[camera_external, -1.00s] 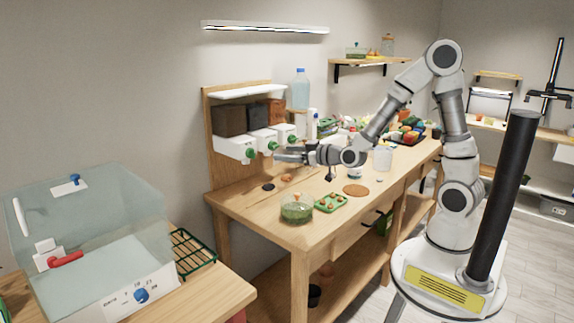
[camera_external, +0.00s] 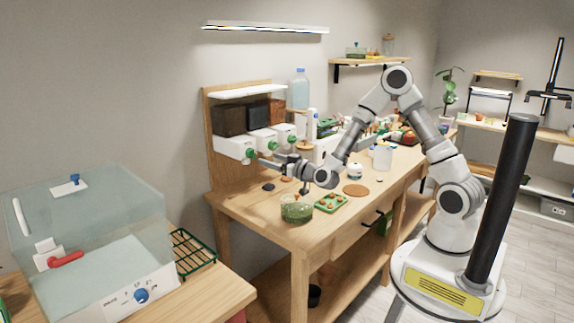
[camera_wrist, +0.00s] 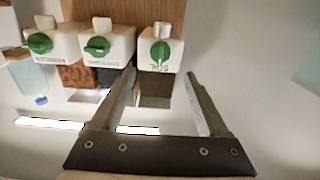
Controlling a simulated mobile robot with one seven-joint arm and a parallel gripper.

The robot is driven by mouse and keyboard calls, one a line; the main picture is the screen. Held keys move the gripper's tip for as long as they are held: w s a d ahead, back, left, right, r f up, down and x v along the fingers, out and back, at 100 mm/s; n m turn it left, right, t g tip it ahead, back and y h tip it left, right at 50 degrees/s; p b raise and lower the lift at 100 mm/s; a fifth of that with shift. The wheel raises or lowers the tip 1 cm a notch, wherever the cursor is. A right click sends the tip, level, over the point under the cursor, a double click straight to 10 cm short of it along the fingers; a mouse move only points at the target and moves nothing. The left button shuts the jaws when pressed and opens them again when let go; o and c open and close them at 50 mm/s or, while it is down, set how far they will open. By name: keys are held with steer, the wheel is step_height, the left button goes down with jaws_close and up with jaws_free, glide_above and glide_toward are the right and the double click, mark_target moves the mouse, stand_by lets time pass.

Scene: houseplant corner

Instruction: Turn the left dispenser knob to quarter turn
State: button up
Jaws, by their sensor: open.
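Three white dispensers with green knobs hang on a wooden backboard. The left dispenser (camera_external: 232,148) has its green knob (camera_external: 250,154) on the front. The wrist view is upside down, so this dispenser is the rightmost one there, and its knob (camera_wrist: 160,52) shows an upright ridge. My gripper (camera_external: 262,161) is just in front of the left knob. In the wrist view my gripper (camera_wrist: 160,75) is open, with its two fingers pointing towards the left dispenser and the knob between their lines. No contact with the knob shows. The fingertips are small in the external view.
The middle dispenser (camera_wrist: 106,45) and right dispenser (camera_wrist: 52,46) stand close beside. A bench (camera_external: 240,205) below holds a glass bowl (camera_external: 296,212) and a green tray (camera_external: 331,203). A clear tank (camera_external: 90,235) stands front left.

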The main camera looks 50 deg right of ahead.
mark_target(255, 154)
steer(key=w, duration=0.8)
steer(key=shift+w, duration=0.35)
jaws_close()
